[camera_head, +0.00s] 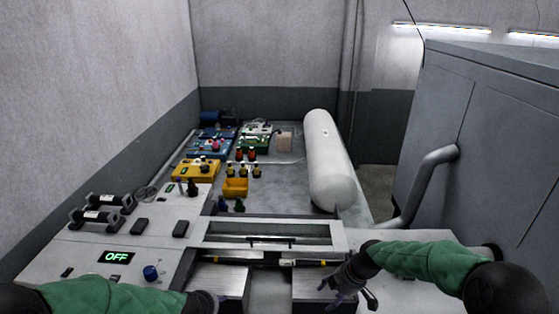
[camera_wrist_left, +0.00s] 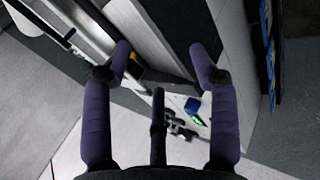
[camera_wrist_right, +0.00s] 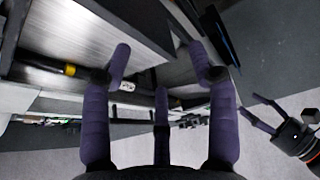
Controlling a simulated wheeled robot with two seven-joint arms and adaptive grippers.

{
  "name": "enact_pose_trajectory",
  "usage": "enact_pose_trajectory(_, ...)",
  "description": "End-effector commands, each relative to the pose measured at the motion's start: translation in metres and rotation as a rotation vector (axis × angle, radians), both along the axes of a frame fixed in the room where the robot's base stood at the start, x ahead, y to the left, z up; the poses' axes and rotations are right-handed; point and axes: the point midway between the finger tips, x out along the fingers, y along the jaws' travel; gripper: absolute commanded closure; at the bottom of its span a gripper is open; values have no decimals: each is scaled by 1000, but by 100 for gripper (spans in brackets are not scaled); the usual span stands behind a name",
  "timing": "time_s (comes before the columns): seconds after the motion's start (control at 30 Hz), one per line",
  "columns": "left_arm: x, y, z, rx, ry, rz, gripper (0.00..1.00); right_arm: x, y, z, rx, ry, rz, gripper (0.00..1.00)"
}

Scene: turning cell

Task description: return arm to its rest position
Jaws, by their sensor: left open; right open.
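My right arm (camera_head: 425,260), in a green sleeve, reaches in from the lower right in the head view. Its gripper (camera_head: 337,287) hangs over the front edge of the bench. In the right wrist view its purple fingers (camera_wrist_right: 160,75) are spread with nothing between them. My left arm (camera_head: 110,297), also green-sleeved, lies along the bottom left of the head view. Its gripper is mostly cut off there by the lower edge. In the left wrist view the left gripper's fingers (camera_wrist_left: 160,75) are apart and empty.
Yellow bins (camera_head: 236,188) and small bottles sit on the bench. A grey cabinet (camera_head: 480,140) with a pipe handle (camera_head: 425,180) is at right.

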Motion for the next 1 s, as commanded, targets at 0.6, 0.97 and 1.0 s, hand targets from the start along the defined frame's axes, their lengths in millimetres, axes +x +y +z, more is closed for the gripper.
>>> enact_pose_trajectory(0.6, -59, -25, -235, 161, 173, -420, 40, -73, 23, -250, 30, 250, -536, 41)
enact_pose_trajectory(0.97, -119, -51, -384, 195, 260, -756, 40, -147, 39, -395, 53, 417, -934, 41)
enact_pose_trajectory(1.0, -127, -55, -400, 193, 267, -794, 40, -156, 41, -410, 55, 436, -979, 41)
